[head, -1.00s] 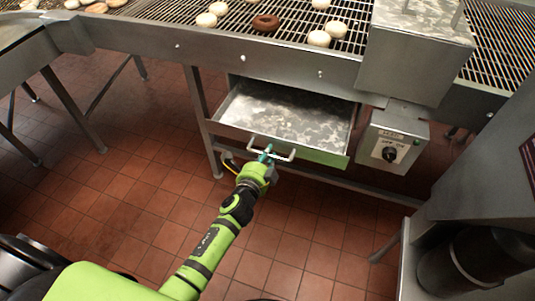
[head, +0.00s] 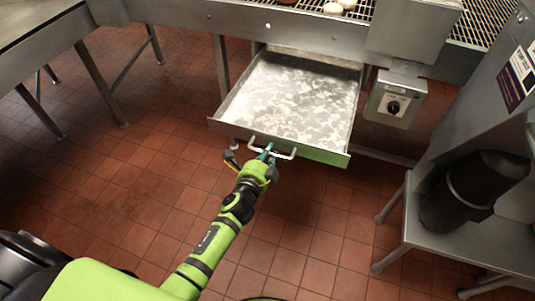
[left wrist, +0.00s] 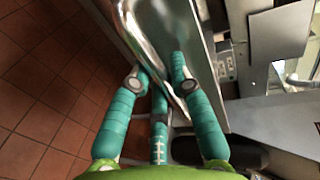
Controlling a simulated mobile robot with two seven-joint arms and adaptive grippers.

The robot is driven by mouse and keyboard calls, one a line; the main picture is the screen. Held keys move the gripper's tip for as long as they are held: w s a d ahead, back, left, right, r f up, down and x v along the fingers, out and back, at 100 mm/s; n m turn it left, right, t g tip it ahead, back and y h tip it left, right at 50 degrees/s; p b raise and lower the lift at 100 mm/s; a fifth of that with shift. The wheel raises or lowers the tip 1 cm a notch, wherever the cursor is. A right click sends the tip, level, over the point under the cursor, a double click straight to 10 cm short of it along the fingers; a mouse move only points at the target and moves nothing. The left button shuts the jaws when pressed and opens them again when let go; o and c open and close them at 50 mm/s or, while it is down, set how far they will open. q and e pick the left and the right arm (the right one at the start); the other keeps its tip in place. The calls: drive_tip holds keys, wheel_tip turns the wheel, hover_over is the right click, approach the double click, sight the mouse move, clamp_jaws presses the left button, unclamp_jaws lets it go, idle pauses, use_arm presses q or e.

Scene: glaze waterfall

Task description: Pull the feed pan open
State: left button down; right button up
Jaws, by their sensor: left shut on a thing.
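The feed pan (head: 295,98) is a wide, shallow metal drawer under the conveyor in the head view. It stands well out from the frame, and its inside shows mottled white marks. A bar handle (head: 286,153) is on its front face; the handle also shows large in the left wrist view (left wrist: 160,50). My left gripper (head: 266,152) is shut on the handle, and its teal fingers sit around the bar in the left wrist view (left wrist: 160,80). My right gripper is not in view.
A control box (head: 395,100) with a black knob hangs right of the pan. A steel table (head: 470,235) with a dark cylinder (head: 472,190) stands at the right. Conveyor legs (head: 220,68) stand behind the pan. Tiled floor (head: 140,190) is clear at the left.

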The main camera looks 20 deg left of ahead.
use_arm(q)
drive_tip(key=shift+w, duration=0.1)
drive_tip(key=c, duration=1.1)
unclamp_jaws()
drive_tip(key=v, duration=1.2)
